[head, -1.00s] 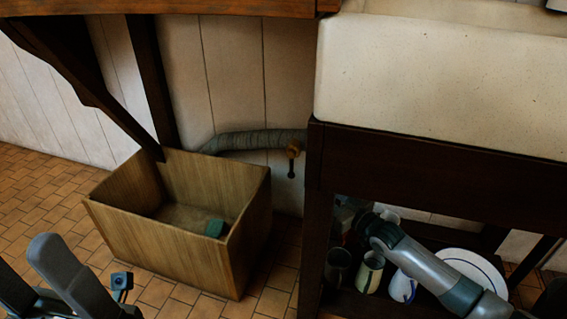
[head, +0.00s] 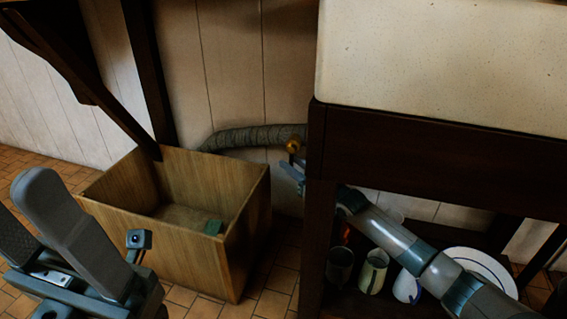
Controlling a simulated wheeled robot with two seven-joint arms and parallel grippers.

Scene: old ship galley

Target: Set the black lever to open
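The black lever belongs to a small brass valve (head: 293,146) at the end of the ribbed hose, left of the sink stand's front leg. The lever itself is mostly hidden now behind my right gripper. My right gripper (head: 291,172) is just below the brass fitting, close to the lever, with its arm passing behind the leg. Its fingers are small and partly covered, so I cannot tell whether they are apart, or touch the lever. My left gripper (head: 40,225) is at the lower left, near the camera and away from the valve; its opening is unclear.
The dark sink stand (head: 430,160) borders the valve on the right. Jugs (head: 373,272) and a plate (head: 480,268) sit on its lower shelf.

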